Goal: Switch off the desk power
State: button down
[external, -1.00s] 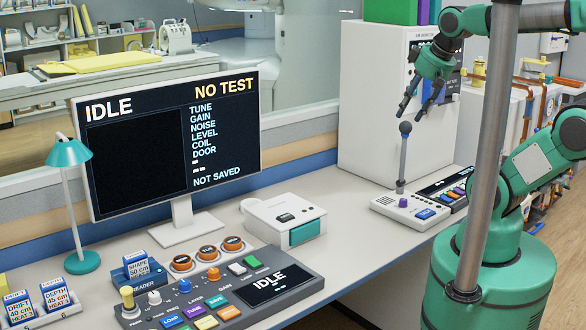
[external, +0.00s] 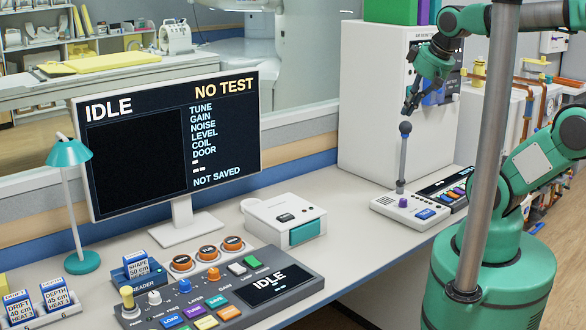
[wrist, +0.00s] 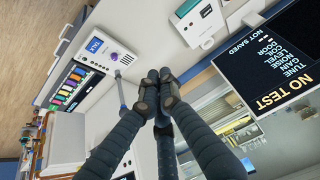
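No part legibly marked as desk power shows. The control desk (external: 222,312) has coloured buttons, knobs and a small screen reading IDLE. A white box (external: 283,222) with a black switch-like patch on top and a green front panel stands behind it; it also shows in the wrist view (wrist: 198,24). A white microphone base (external: 409,210) with a blue button and an upright stalk stands at the right; the wrist view also shows this base (wrist: 108,48). My gripper (external: 408,110) hangs above the microphone, shut and empty; its fingertips meet in the wrist view (wrist: 158,78).
A large monitor (external: 168,145) reads IDLE, NO TEST and NOT SAVED. A tall white cabinet (external: 383,110) stands behind my gripper. A dark panel with coloured switches (external: 449,188) lies right of the microphone base. A lamp (external: 68,152) stands at left. The desktop between white box and microphone is bare.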

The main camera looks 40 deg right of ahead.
jog(key=w+a+f+n+g, duration=0.1)
jog(key=w+a+n, duration=0.5)
jog(key=w, duration=0.4)
jog(key=n+g+p, duration=0.3)
jog(key=n, duration=0.9)
send_over(250, 254)
jog(key=s, duration=0.2)
notch_tip(250, 254, down, 25)
jog(key=shift+f, duration=0.1)
jog(key=f+b, duration=0.1)
jog(key=f, duration=0.3)
jog(key=w+f+b, duration=0.1)
jog(key=f, duration=0.3)
jog(key=f+b, duration=0.1)
jog(key=f, duration=0.3)
jog(key=shift+w, duration=0.25)
jog(key=shift+w+f, duration=0.15)
jog(key=shift+f, duration=0.7)
